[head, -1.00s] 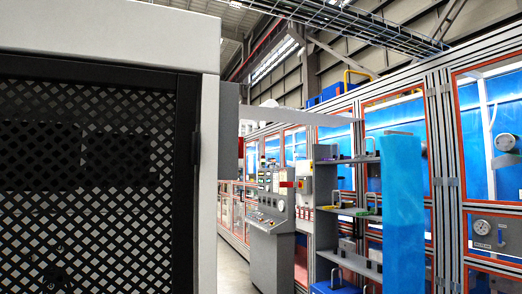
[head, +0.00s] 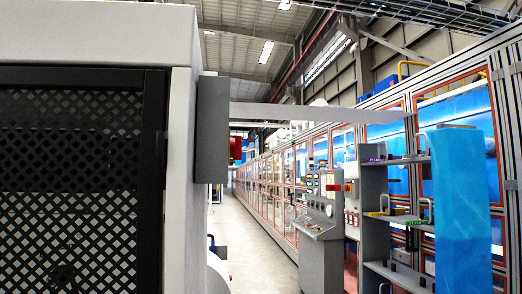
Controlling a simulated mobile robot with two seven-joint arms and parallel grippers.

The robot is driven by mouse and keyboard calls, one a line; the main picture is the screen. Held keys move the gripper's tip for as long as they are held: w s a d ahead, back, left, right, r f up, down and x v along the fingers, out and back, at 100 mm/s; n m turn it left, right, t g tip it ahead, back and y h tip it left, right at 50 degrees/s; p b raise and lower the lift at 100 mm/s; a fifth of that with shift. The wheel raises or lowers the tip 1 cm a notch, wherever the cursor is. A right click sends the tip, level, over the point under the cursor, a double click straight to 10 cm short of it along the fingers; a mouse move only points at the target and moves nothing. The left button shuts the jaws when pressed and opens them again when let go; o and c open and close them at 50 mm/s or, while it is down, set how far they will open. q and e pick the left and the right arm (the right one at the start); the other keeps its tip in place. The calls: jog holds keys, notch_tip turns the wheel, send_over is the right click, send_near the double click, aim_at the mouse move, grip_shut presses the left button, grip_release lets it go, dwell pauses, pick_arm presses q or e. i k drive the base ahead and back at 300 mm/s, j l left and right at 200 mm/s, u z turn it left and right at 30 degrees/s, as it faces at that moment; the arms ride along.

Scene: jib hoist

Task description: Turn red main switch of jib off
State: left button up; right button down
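Two red parts are in view, and I cannot tell which is the jib's main switch. One red part (head: 236,148) sits on the right side of a grey upright box (head: 212,130) at the end of the near white cabinet, seen edge-on. The other is a small red bar (head: 334,188) at the upper right of the grey control console (head: 322,225), in front of a pale box (head: 351,188). A long light-grey beam (head: 320,112) runs from the grey box to the right. Neither gripper is in view.
A white cabinet with a black mesh door (head: 80,190) fills the left. An open aisle (head: 245,245) runs back between it and the console. A grey shelf rack (head: 377,200) and a blue translucent column (head: 460,200) stand at right, before a long row of glazed machine bays.

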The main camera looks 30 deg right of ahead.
aim_at(236, 142)
jog(key=i+l, duration=0.1)
jog(key=l, duration=0.35)
jog(key=i+l+z, duration=0.1)
jog(key=l, duration=0.35)
jog(key=i+l, duration=0.3)
jog(key=i+z, duration=0.05)
jog(key=i, duration=0.05)
